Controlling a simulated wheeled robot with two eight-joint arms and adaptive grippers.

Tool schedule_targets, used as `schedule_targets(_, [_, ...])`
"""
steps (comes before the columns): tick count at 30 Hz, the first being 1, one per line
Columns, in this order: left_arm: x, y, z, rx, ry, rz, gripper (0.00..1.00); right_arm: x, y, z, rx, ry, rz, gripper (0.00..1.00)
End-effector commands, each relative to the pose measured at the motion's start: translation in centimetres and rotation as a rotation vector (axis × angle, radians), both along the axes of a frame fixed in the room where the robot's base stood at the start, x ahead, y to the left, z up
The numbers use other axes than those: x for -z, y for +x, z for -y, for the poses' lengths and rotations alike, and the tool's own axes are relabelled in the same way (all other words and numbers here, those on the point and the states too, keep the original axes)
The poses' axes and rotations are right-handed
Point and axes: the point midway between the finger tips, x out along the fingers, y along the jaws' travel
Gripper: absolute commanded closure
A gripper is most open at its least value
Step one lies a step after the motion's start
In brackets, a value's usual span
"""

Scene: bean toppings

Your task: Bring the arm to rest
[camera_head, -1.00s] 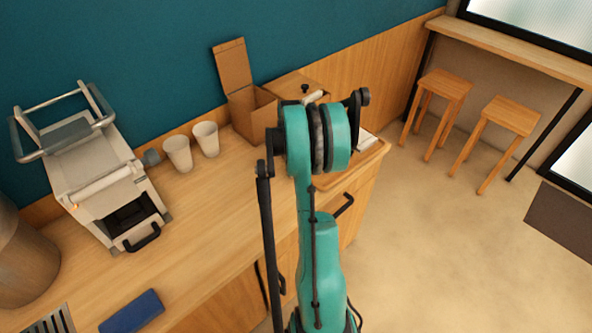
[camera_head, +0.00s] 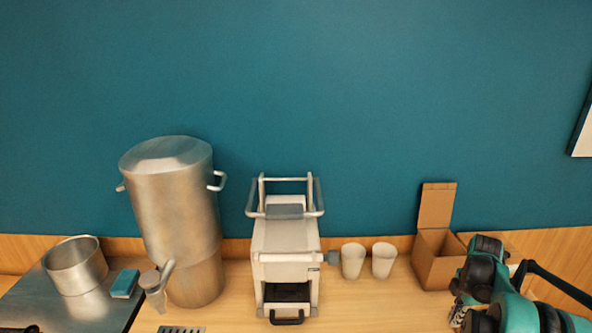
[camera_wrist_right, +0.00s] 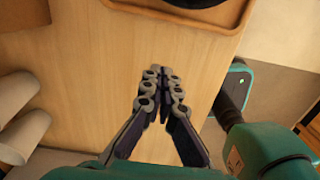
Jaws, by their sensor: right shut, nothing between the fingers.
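My right arm is at the lower right of the head view, in front of the open cardboard box. Its gripper (camera_head: 461,302) shows there as a small grey part, partly cut by the arm links. In the right wrist view the gripper's dark, jointed fingers (camera_wrist_right: 162,75) meet at their tips with nothing between them. They are above the bare wooden counter. My left gripper is in neither current view.
White cups (camera_head: 367,261) stand beside the open cardboard box (camera_head: 437,262). A white machine (camera_head: 286,250), a large steel pot (camera_head: 177,215) and a small pan (camera_head: 75,266) stand further left. A wooden tray (camera_wrist_right: 215,22) lies on the counter (camera_head: 365,310). Bare counter lies before the cups.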

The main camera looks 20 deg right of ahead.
Motion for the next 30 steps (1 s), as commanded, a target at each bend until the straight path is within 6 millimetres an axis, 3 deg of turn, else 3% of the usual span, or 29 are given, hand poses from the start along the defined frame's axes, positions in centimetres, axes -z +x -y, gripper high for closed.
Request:
schedule_targets(5, [0.1,0.0,0.0,0.0,0.0,0.0,0.74,-2.7,1.7,-5.4,0.124,-0.039,0.054,1.0])
schedule_targets(11, [0.3,0.0,0.0,0.0,0.0,0.0,0.74,-6.5,2.7,-16.6,0.425,-0.061,0.211,1.0])
schedule_targets(15, [0.5,0.0,0.0,0.0,0.0,0.0,0.74,-7.9,1.6,-24.1,0.645,-0.009,0.336,1.0])
schedule_targets(21, [0.7,0.0,0.0,0.0,0.0,0.0,0.74,-7.8,-1.6,-32.9,0.944,0.159,0.477,1.0])
schedule_targets(25, [0.8,0.0,0.0,0.0,0.0,0.0,0.74,-6.9,-3.6,-36.6,1.094,0.281,0.519,1.0])
schedule_targets(30, [0.8,0.0,0.0,0.0,0.0,0.0,0.74,-6.2,-4.9,-38.8,1.204,0.382,0.533,1.0])
